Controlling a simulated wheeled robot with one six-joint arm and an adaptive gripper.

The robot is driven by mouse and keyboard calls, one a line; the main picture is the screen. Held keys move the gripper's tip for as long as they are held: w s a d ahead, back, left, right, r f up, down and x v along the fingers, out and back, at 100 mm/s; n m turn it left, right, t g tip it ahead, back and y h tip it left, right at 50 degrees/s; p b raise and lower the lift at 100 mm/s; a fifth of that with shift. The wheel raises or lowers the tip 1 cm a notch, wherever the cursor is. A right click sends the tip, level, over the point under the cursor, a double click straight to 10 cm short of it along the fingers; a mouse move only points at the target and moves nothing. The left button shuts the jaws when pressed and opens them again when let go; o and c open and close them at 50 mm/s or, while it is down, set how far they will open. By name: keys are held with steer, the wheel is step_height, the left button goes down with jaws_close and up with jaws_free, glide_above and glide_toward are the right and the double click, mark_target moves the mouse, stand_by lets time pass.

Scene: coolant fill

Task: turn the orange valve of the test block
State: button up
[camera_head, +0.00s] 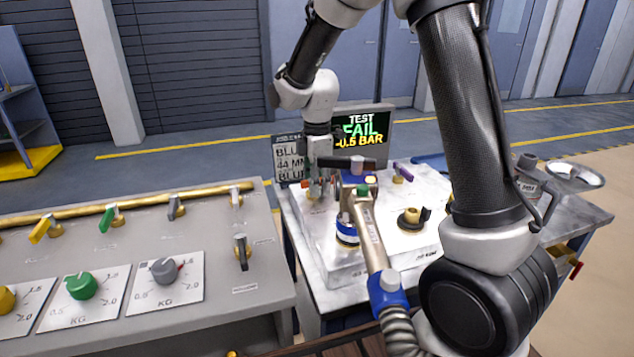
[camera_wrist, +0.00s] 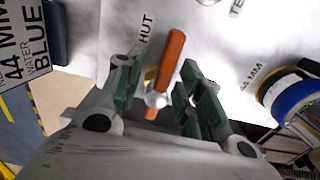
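The orange valve (camera_wrist: 172,58) shows in the wrist view as a long flat handle with a pale round hub at its lower end. It stands on the light top of the test block (camera_head: 325,265), beside a label partly reading "HUT". My gripper (camera_wrist: 162,88) is open, with one green-padded finger on each side of the handle's lower part. I cannot tell whether either finger touches it. In the head view my gripper (camera_head: 322,190) points down at the block's back left, and the valve is mostly hidden there.
A screen (camera_head: 362,132) behind the block reads "TEST FAIL -0.5 BAR". A blue-banded fitting (camera_wrist: 290,95) stands right of my gripper, with a hose nozzle (camera_head: 370,230) on the block. A purple-handled valve (camera_head: 403,170) is farther right. A grey dial panel (camera_head: 215,235) stands left.

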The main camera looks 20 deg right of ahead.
steer(key=shift+c, duration=0.2)
jaws_close()
